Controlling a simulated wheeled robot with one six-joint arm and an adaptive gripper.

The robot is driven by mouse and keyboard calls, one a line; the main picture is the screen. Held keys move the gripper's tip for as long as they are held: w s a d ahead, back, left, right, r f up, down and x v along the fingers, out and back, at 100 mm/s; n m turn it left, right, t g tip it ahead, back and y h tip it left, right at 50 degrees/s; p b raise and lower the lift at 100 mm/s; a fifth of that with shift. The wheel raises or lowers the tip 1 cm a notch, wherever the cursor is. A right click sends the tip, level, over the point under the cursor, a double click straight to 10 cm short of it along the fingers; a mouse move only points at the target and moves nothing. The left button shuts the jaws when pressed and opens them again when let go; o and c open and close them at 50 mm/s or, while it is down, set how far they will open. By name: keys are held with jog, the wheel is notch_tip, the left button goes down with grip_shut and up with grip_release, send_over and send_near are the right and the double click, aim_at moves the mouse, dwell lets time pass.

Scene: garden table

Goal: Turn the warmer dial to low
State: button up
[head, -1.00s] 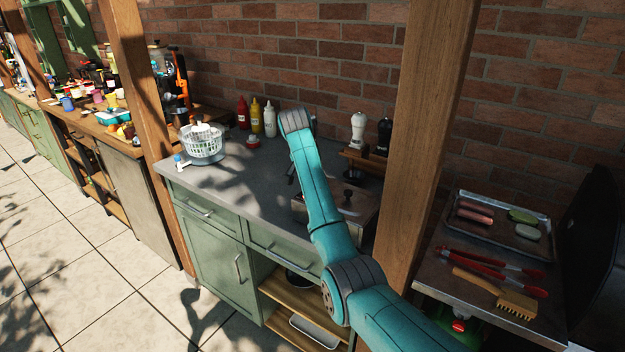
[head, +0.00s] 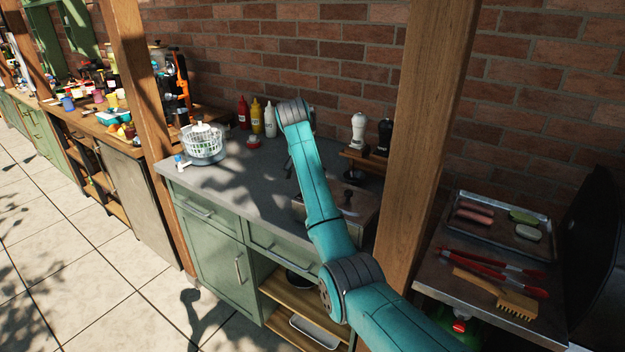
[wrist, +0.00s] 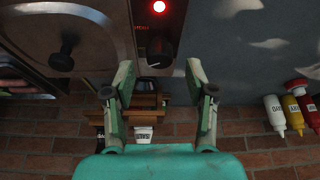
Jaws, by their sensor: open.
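The warmer (head: 362,212) is a metal box with a dark lid knob, standing on the grey counter behind my arm in the head view. In the wrist view its lidded top (wrist: 92,30) fills the upper left. Its black dial (wrist: 160,50) is on the panel near the top middle, below a glowing red lamp (wrist: 159,6). The head view hides the gripper.
Red, yellow and white bottles (head: 256,116) stand by the brick wall. A salad spinner (head: 203,143) is at the counter's left. White and black mills (head: 358,131) stand on a wooden shelf behind the warmer. A wooden post (head: 428,120) rises close to the right of my arm.

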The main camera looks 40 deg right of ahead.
jog(key=v, duration=0.5)
jog(key=shift+f, duration=0.1)
dwell(0.4)
